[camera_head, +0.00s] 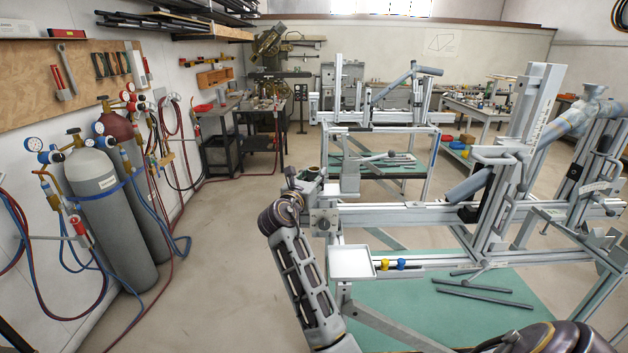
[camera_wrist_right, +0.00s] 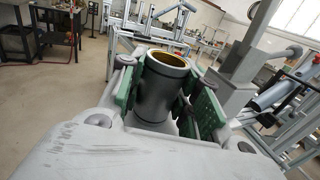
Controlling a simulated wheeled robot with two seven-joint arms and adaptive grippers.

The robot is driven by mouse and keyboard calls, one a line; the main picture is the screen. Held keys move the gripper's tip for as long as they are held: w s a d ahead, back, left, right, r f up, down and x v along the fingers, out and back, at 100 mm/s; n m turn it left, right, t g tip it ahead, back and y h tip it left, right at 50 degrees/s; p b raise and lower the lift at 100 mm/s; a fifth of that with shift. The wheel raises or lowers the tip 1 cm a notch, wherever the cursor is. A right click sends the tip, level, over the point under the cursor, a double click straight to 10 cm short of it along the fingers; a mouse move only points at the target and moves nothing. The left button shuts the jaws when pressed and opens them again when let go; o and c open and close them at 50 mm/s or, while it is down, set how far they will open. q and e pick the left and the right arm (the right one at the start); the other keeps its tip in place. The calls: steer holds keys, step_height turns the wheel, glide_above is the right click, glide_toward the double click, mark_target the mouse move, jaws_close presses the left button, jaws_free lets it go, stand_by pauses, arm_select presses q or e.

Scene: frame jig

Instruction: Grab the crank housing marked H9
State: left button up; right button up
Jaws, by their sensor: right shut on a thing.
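The crank housing (camera_wrist_right: 163,92) is a dark grey upright cylinder with a golden-brown inside, seen close up in the right wrist view. In the head view it shows small (camera_head: 312,173) near the left end of the front frame jig. My right gripper (camera_wrist_right: 166,102) has its green pads against two sides of the housing and is shut on it. In the head view my right gripper (camera_head: 303,184) is small and partly hidden by its own wrist. No H9 marking is readable. Whether the housing still touches a support below cannot be told. My left gripper is not in view.
The front jig's pale rails (camera_head: 420,213) run to the right. A second jig (camera_head: 385,118) stands behind. Gas cylinders (camera_head: 108,215) stand at left, with clear floor (camera_head: 225,250) between.

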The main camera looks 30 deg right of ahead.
steer(key=shift+r, duration=0.55)
step_height(320, 180, up, 5)
steer(key=shift+f+p, duration=0.1)
steer(key=shift+p, duration=0.2)
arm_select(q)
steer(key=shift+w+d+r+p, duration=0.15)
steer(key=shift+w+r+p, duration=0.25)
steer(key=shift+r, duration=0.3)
arm_select(e)
step_height(320, 180, up, 12)
